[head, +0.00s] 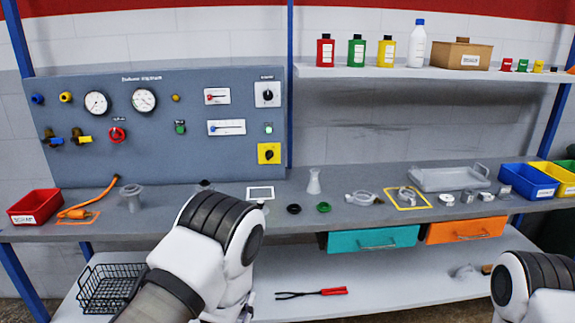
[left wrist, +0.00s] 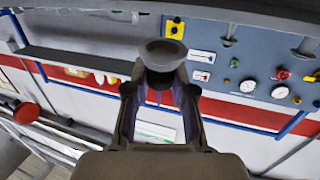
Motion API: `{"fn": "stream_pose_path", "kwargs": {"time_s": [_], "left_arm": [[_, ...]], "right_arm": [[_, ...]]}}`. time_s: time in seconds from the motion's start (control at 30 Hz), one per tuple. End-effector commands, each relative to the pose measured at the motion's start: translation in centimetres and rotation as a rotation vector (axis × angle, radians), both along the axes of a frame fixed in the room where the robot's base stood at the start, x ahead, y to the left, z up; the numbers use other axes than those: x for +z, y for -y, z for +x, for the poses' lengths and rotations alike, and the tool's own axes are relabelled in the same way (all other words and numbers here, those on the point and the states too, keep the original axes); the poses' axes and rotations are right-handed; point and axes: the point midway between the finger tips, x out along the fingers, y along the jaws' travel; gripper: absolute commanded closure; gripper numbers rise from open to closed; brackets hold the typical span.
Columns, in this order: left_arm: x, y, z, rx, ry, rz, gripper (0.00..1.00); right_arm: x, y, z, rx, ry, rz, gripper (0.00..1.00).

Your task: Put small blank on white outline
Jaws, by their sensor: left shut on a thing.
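The white outline (head: 260,192) is a small white-edged rectangle on the grey bench. Its inside looks bare. My left gripper (left wrist: 161,88) shows in the left wrist view, shut on a small grey round piece with a wide rim, the small blank (left wrist: 165,50). The blank sits at the fingertips, with a dark part below the rim between them. In the head view my left wrist and arm hide the left gripper and part of the bench just in front of the outline. My right gripper is out of view; only part of my right arm shows at the lower right.
Near the outline stand a glass flask (head: 314,182), a black ring (head: 293,209) and a green ring (head: 324,207). A grey flanged piece (head: 131,198) stands to the left. A yellow outline (head: 407,199) holds metal parts at the right. The gauge panel (head: 160,125) rises behind the bench.

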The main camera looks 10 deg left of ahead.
Motion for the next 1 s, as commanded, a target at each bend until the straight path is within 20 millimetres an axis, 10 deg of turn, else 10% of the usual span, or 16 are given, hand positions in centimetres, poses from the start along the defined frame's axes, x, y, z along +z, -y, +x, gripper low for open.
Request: {"fn": "stream_pose_path", "kwargs": {"time_s": [0.23,0.47,0.8,1.0], "left_arm": [[-1.4,-1.4,0.5,0.057,0.001,0.0,1.0],[-0.8,-5.9,7.6,0.35,0.011,-0.006,1.0],[9.9,-11.2,22.1,0.81,0.009,-0.014,1.0],[16.3,-12.2,25.1,0.867,0.001,-0.005,1.0]], "right_arm": [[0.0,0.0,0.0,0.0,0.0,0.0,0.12],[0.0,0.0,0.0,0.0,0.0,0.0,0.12],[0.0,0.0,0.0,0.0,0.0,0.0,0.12],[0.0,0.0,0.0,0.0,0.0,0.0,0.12]]}}
